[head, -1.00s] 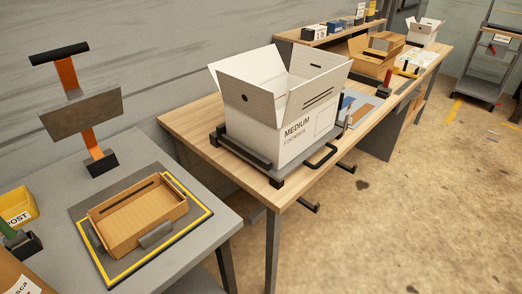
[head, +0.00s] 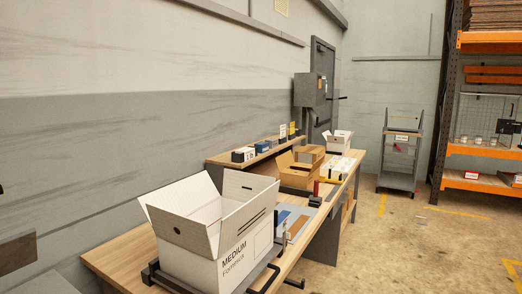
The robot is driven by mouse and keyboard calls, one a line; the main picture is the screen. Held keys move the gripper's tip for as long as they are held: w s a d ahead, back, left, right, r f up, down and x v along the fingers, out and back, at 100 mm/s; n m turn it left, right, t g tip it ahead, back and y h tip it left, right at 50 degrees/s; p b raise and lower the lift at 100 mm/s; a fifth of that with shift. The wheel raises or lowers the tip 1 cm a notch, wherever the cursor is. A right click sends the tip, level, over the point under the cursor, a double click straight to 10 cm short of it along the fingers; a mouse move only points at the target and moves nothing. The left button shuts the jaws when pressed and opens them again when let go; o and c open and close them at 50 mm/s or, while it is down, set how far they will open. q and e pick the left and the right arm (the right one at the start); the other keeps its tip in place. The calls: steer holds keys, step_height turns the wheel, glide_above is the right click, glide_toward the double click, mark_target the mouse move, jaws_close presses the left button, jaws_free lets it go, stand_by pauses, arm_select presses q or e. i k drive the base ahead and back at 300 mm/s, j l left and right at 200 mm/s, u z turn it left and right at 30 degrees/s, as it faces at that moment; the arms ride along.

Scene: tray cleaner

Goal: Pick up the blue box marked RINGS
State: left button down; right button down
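A small blue box (head: 262,147) stands in a row of small boxes on the raised wooden shelf (head: 222,160) at the back of the long workbench. Its marking is too small to read, so I cannot tell if it says RINGS. A black and white box (head: 243,154) stands left of it and other small boxes stand to its right. Neither of my grippers is in view.
A large open white carton (head: 190,262) marked MEDIUM sits in a dark frame on the near bench. An open brown carton (head: 299,178) and a smaller white carton (head: 339,143) stand farther back. A grey cart (head: 398,182) and orange shelving (head: 474,150) stand beyond open floor.

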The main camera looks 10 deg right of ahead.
mark_target(263, 147)
steer(key=i+l, duration=0.15)
steer(key=l, duration=0.15)
steer(key=i+l, duration=0.15)
steer(key=i+l+u, duration=0.25)
steer(key=l, duration=0.35)
steer(key=i+l+u, duration=0.2)
steer(key=l, duration=0.45)
steer(key=i+l+u, duration=0.25)
steer(key=l, duration=0.4)
steer(key=l+u, duration=0.2)
steer(key=l, duration=0.45)
steer(key=l+u, duration=0.25)
steer(key=l, duration=0.45)
